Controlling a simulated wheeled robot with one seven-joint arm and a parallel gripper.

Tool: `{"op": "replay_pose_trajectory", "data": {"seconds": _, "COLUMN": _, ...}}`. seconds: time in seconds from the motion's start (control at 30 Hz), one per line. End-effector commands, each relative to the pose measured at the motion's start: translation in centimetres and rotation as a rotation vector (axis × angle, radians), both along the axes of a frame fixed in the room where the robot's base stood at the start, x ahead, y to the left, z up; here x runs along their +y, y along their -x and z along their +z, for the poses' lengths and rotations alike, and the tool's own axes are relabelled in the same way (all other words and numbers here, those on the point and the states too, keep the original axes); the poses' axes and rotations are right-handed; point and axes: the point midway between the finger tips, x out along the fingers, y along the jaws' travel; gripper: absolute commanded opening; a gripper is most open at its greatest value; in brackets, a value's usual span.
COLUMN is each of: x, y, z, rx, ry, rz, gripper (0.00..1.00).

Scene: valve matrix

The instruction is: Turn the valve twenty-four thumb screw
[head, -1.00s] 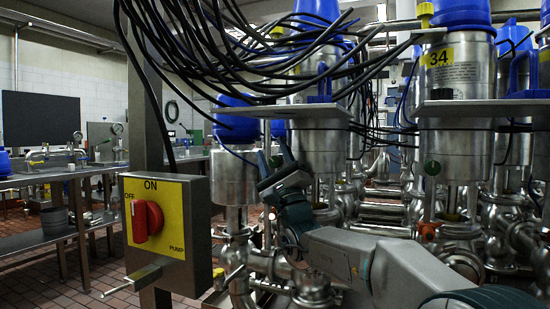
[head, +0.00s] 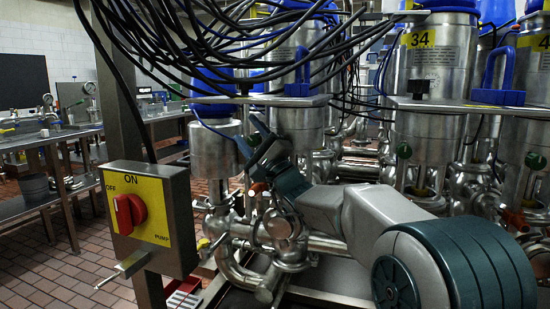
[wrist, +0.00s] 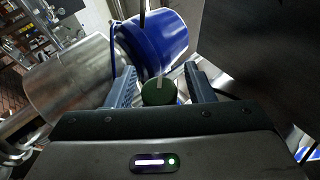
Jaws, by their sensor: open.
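A dark green thumb screw (wrist: 158,93) with a pale mark sits between the two fingers of my gripper (wrist: 161,86) in the wrist view. The fingers are apart, one on each side of it, and I cannot tell whether they touch it. Behind it are a blue valve cap (wrist: 161,45) and a steel cylinder (wrist: 70,78). In the head view my gripper (head: 256,139) is beside a steel valve body (head: 217,150), under a plate. The screw is hidden there, and no number twenty-four is readable.
A pump switch box (head: 148,214) with a red knob stands at left. Black cables (head: 230,55) hang above. Steel pipes (head: 283,225) crowd below my gripper.

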Motion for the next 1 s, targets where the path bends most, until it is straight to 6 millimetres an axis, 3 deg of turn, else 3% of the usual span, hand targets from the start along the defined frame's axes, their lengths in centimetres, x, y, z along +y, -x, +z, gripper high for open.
{"op": "replay_pose_trajectory", "data": {"seconds": 0.03, "x": -0.01, "y": -0.01, "z": 0.63, "rx": 0.009, "ry": 0.022, "rz": -0.001, "gripper": 0.48}}
{"op": "replay_pose_trajectory", "data": {"seconds": 1.0, "x": 0.24, "y": -0.13, "z": -0.02, "rx": 0.132, "ry": 0.358, "rz": -0.001, "gripper": 0.48}}
